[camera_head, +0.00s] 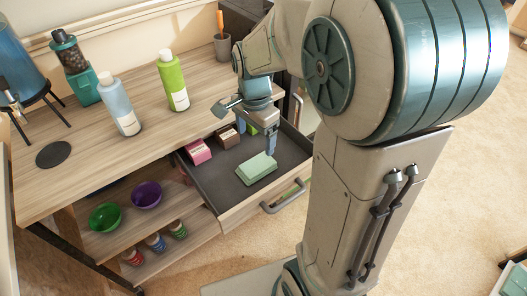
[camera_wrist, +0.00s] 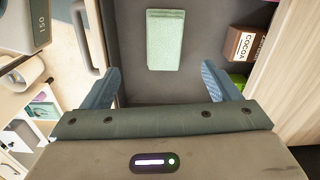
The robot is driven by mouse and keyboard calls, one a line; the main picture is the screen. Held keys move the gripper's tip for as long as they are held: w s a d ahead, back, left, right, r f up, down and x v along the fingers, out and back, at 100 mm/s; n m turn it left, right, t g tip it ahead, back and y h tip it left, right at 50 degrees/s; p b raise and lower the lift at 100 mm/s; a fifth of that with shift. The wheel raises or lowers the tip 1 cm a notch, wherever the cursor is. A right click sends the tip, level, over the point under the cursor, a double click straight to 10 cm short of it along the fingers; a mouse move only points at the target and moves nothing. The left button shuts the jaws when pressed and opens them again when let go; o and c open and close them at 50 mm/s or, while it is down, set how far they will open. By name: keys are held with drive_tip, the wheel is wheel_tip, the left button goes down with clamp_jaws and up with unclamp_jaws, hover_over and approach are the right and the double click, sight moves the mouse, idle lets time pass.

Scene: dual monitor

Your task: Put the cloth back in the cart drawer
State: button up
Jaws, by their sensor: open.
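The folded pale green cloth (camera_head: 257,168) lies on the dark floor of the pulled-out cart drawer (camera_head: 212,184), near its front. In the wrist view the cloth (camera_wrist: 163,40) lies flat beyond the fingertips, between their lines. My gripper (camera_head: 258,143) is over the drawer, pointing down, with the cloth just below and in front of it. In the wrist view my gripper (camera_wrist: 163,85) has its two blue fingers wide apart with nothing between them. The drawer's handle (camera_head: 284,197) is on its front face.
A pink box (camera_head: 198,152) and a brown cocoa box (camera_head: 228,137) stand at the drawer's back. Bottles, a blender and a pencil cup (camera_head: 222,48) stand on the cart top (camera_head: 140,143). Green (camera_head: 105,217) and purple bowls (camera_head: 147,195) sit on the shelf below.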

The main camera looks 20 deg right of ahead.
drive_tip(key=s+r+n+t, duration=0.1)
drive_tip(key=s+r+n, duration=0.1)
drive_tip(key=s+n, duration=1)
drive_tip(key=shift+s+r+n+t, duration=0.2)
drive_tip(key=shift+s+n+t, duration=0.2)
drive_tip(key=shift+n, duration=0.1)
drive_tip(key=shift+w, duration=0.1)
